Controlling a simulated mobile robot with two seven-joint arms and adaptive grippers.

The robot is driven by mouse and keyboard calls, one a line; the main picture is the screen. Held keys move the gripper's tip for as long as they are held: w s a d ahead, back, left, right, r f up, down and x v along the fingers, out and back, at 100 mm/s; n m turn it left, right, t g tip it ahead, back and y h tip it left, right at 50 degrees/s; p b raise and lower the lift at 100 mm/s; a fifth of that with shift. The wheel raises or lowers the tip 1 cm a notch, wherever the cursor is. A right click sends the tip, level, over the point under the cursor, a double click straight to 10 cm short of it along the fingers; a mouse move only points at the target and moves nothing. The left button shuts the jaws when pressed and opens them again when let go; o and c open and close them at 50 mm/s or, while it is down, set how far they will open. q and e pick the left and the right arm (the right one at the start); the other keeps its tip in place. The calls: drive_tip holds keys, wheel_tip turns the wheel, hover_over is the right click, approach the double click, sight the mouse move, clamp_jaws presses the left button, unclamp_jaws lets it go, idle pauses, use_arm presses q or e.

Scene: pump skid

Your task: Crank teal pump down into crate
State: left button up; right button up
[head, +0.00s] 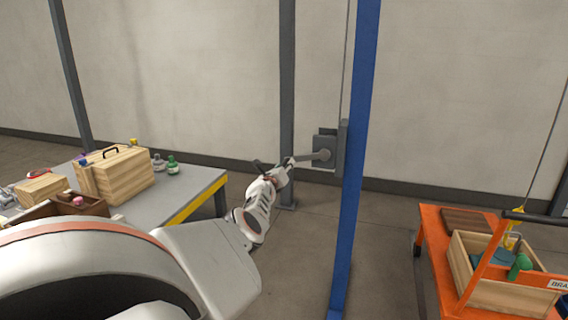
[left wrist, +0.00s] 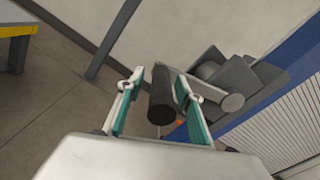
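My left gripper (head: 282,174) is at the crank of a grey winch (head: 327,149) on a blue post. In the left wrist view its two teal fingers (left wrist: 160,108) stand open on either side of the dark crank handle (left wrist: 161,95), with a gap showing at the left finger. The grey crank arm (head: 308,158) points left from the winch. At the right, a teal pump (head: 489,258) with a green part shows inside the wooden crate's (head: 486,287) outline, under a yellow hook (head: 513,241). Whether it touches the crate floor is hidden. My right gripper is not in view.
The crate stands on an orange cart (head: 432,244) with a dark push bar and a brown board (head: 467,221). The blue post (head: 357,170) rises beside the winch. A grey table (head: 196,184) with wooden boxes and small bottles is at the left. Floor between is clear.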

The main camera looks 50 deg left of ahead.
use_arm(q)
drive_tip(key=shift+r, duration=4.95)
drive_tip(key=shift+s+f, duration=0.1)
